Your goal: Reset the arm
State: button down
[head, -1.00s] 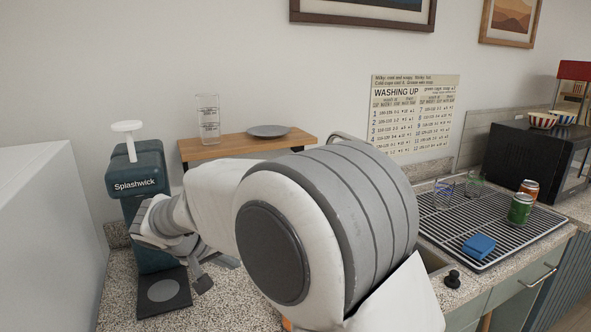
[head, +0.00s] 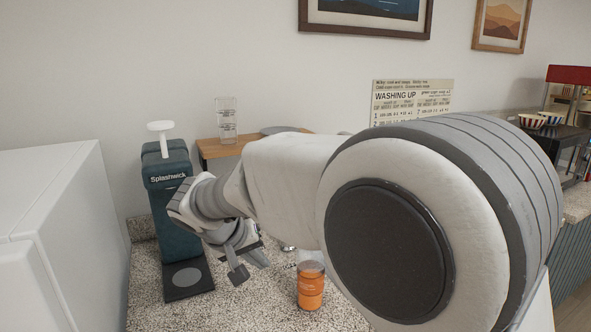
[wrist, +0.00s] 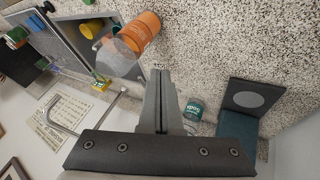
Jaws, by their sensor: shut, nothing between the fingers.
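My gripper (head: 247,266) hangs above the speckled counter, just right of the Splashwick dispenser (head: 171,222). In the wrist view its two dark fingers (wrist: 160,72) lie together with nothing between them. My arm reaches in from the right and its large rounded joint fills much of the head view. An orange jar (head: 310,289) stands on the counter to the right of the gripper, apart from it. The jar also shows beyond the fingertips in the wrist view (wrist: 141,31).
A white box-shaped unit (head: 62,235) borders the counter on the left. A wooden shelf (head: 209,148) holds clear glasses (head: 226,120) and a grey plate (head: 278,130). The wrist view shows a tap (wrist: 62,124) and a sink with a yellow cup (wrist: 91,28). My arm hides the drying rack in the head view.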

jog(key=s+d+r+g, duration=0.1)
jog(key=s+d+r, duration=0.4)
jog(key=d, duration=0.5)
jog(key=s+d+r+m+y+p, duration=0.1)
jog(key=s+d+y, duration=0.1)
jog(key=s+d, duration=0.3)
jog(key=s+d+m+y+p, duration=0.1)
jog(key=s+d, duration=0.5)
jog(key=s, duration=0.8)
jog(key=shift+r+y+p, duration=0.4)
jog(key=shift+p, duration=0.35)
jog(key=c, duration=1.5)
grip_release()
jog(key=shift+c, duration=0.2)
